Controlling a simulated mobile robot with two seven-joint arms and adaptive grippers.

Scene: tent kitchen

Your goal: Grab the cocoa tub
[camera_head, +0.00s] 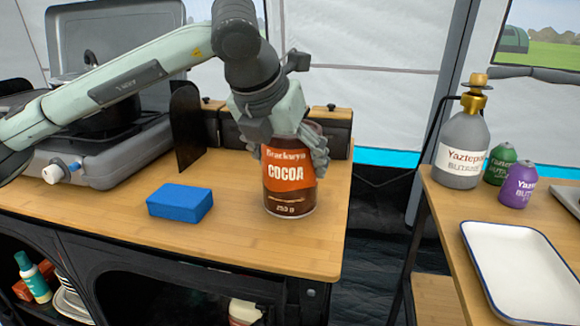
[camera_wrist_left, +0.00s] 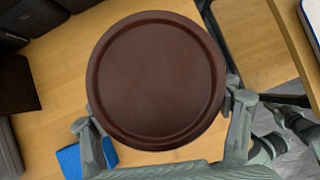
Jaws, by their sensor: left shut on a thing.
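The cocoa tub (camera_head: 290,185) is a brown and orange cylinder with a white "COCOA" label. It stands upright at the right end of the wooden counter in the head view. My left gripper (camera_head: 292,150) comes down from above and is shut on the tub, with fingers on both sides of its upper part. In the left wrist view the tub's round brown lid (camera_wrist_left: 157,80) fills the middle, between the two fingers of my left gripper (camera_wrist_left: 165,125). The tub's base appears to be on or very near the counter.
A blue sponge-like block (camera_head: 180,202) lies left of the tub. A camping stove (camera_head: 95,150) stands further left, and dark boxes (camera_head: 335,130) stand behind. A separate table at right holds a grey gas bottle (camera_head: 462,145), small canisters and a white tray (camera_head: 475,240).

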